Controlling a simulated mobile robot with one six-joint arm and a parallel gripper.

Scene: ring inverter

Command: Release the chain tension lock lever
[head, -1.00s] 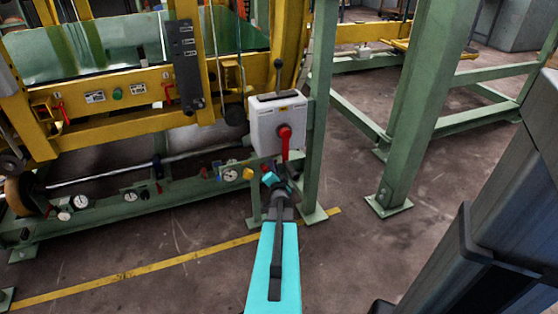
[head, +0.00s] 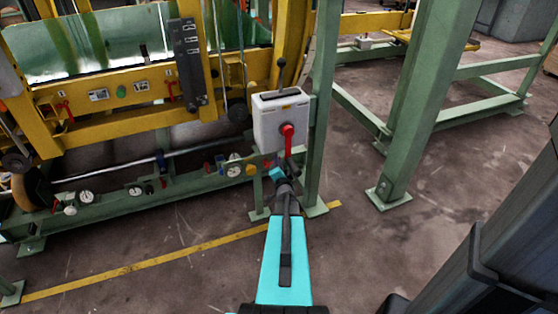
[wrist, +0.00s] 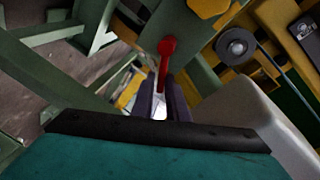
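A red lever (head: 288,142) hangs straight down on the front of a white box (head: 270,121). A second, black-knobbed lever (head: 281,69) stands up from the box top; no label readable here says which is the chain tension lock lever. My gripper (head: 276,173) is just below the box, close to the red lever's lower end. In the wrist view, a red lever (wrist: 165,57) shows beyond and between my dark fingers (wrist: 161,95), which are apart with a bright gap. I cannot tell whether they touch it. The white box (wrist: 262,105) is at the lower right there.
A green post (head: 318,110) stands right beside the box. A yellow knob (head: 252,171) and several gauges line the low green rail to the left. A thick green column (head: 420,100) stands farther right. The floor between the posts is clear.

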